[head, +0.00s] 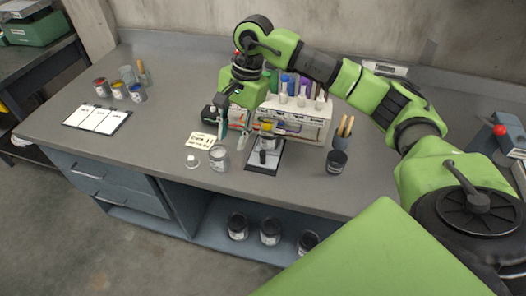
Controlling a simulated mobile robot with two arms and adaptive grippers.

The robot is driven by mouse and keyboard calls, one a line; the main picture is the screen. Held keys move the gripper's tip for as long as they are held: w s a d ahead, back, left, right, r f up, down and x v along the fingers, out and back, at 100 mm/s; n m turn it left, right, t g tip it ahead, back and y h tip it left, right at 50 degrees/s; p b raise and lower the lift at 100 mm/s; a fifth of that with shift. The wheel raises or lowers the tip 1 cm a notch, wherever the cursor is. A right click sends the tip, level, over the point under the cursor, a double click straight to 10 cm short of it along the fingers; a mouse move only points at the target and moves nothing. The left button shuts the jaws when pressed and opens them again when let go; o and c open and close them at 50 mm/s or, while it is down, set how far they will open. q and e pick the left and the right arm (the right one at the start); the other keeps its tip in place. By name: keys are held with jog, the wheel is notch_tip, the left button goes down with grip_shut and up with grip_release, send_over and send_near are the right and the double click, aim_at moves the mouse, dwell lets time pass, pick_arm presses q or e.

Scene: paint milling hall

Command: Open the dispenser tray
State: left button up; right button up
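The dispenser is a pale box (308,126) at the back middle of the bench, with small labels along its front and several coloured bottles standing in its top. Its tray is not clearly distinguishable, and part of the dispenser's left side is hidden by my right gripper. My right gripper (233,134) points down at the left end of the dispenser, its two fingers apart with nothing seen between them. Whether it touches the dispenser cannot be told. My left gripper is out of view.
A clear jar (219,159), a pale card (201,140) and a dark brush cup (337,161) are nearby. A white chart (97,118) and paint pots lie left. Bench space between is clear.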

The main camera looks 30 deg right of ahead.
aim_at(263, 151)
jog(key=d+r+h, duration=0.2)
jog(key=d+h, duration=0.1)
jog(key=d, duration=0.6)
jog(key=shift+g, duration=0.3)
jog(key=f+p, duration=0.1)
jog(key=f, duration=0.3)
jog(key=f+p, duration=0.1)
jog(key=f, duration=0.4)
jog(key=f+p, duration=0.1)
jog(key=f, duration=0.3)
jog(key=shift+s+a+f, duration=0.15)
jog(key=shift+s+f, duration=0.2)
grip_shut()
